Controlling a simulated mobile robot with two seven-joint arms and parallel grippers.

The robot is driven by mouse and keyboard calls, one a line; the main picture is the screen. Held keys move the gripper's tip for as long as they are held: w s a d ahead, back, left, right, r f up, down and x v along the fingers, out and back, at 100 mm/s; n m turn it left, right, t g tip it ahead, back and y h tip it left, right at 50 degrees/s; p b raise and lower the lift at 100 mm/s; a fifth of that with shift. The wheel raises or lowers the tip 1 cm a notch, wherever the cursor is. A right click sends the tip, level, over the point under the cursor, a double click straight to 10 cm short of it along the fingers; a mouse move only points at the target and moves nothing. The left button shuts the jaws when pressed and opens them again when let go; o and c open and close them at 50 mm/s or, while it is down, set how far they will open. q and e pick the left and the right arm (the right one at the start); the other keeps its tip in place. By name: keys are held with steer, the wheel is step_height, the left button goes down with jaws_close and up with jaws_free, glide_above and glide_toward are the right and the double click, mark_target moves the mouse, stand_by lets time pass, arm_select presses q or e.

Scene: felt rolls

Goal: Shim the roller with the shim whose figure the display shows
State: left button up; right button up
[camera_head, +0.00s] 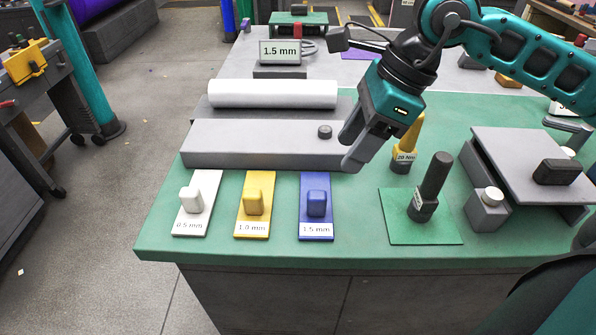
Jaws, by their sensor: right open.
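The display (281,51) at the back reads "1.5 mm". Three shims with knob handles lie in a row near the table's front: a white one (187,222) marked 0.5 mm, a yellow one (252,228) marked 1.0 mm and a blue one (317,227) marked 1.5 mm. The white roller (272,94) lies behind a grey block (255,145). My right gripper (352,152) is open and empty, pointing down at the block's right end, up and behind the blue shim. It hides part of that end. My left gripper is out of view.
A black-handled tool (431,188) stands on a green mat (444,233) at right. A yellow-handled tool (405,145) marked 20 Nm is behind it. A grey raised plate (520,155) stands further right. The green table's front strip is clear.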

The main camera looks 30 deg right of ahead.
mark_target(319, 194)
steer(key=x, duration=1.1)
steer(key=shift+f, duration=0.15)
steer(key=shift+w+a+f, duration=0.15)
steer(key=shift+w+f, duration=0.05)
steer(key=shift+f, duration=0.4)
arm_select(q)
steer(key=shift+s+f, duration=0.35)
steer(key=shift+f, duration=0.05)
arm_select(e)
steer(key=shift+f, duration=0.15)
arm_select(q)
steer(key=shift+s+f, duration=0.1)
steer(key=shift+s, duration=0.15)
arm_select(e)
jaws_close()
